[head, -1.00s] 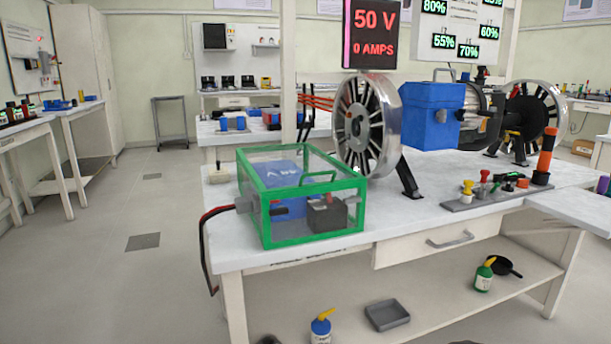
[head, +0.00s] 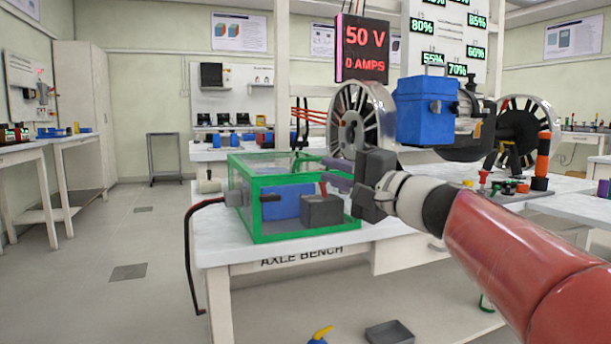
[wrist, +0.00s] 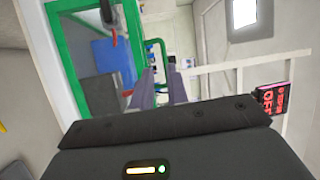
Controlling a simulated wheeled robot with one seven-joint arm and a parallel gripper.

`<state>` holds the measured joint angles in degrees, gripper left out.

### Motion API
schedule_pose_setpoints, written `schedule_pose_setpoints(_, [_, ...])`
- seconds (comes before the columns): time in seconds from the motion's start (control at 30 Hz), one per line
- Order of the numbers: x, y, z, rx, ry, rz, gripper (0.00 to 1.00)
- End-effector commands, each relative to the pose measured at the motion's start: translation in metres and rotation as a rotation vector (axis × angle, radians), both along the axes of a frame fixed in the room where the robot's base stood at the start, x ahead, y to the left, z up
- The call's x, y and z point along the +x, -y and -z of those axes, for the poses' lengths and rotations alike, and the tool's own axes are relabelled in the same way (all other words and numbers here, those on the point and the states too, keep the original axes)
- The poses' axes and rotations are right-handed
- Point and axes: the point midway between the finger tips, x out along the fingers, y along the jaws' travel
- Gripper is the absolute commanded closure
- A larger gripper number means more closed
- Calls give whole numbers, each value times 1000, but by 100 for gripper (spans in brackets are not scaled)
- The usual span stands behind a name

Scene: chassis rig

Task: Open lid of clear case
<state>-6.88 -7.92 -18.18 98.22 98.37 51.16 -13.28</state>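The clear case (head: 240,212) with a green frame stands on the front left of the bench in the head view. Its clear lid (head: 272,165) lies shut on top. A blue block and a grey block show inside. My gripper (head: 325,172) is at the case's right side, near the level of the lid, with its fingers pointing left. In the wrist view, my gripper's two fingers (wrist: 160,70) are apart with nothing between them that I can make out. A green handle (wrist: 155,43) shows just beyond the fingertips. The case frame (wrist: 63,60) is on the left there.
A blue motor box (head: 425,112) and metal wheels (head: 350,118) stand behind my gripper on the bench. A red display (head: 362,48) hangs above. A black and red cable (head: 188,255) hangs off the bench's left edge. The floor to the left is clear.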

Motion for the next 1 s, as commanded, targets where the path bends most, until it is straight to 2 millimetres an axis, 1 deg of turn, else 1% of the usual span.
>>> schedule_pose_setpoints(0.07, [6, 1, -4, 24, 11, 4, 84])
schedule_pose_setpoints(0.17, [12, -4, -8, 30, 13, 4, 84])
schedule_pose_setpoints(0.4, [41, -28, -14, 29, 12, 3, 84])
schedule_pose_setpoints(0.6, [59, -42, -18, 28, 11, 4, 84])
schedule_pose_setpoints(0.73, [63, -46, -19, 29, 13, 5, 84])
schedule_pose_setpoints(0.97, [63, -46, -19, 29, 12, 6, 84])
schedule_pose_setpoints(1.0, [63, -46, -19, 29, 12, 6, 90])
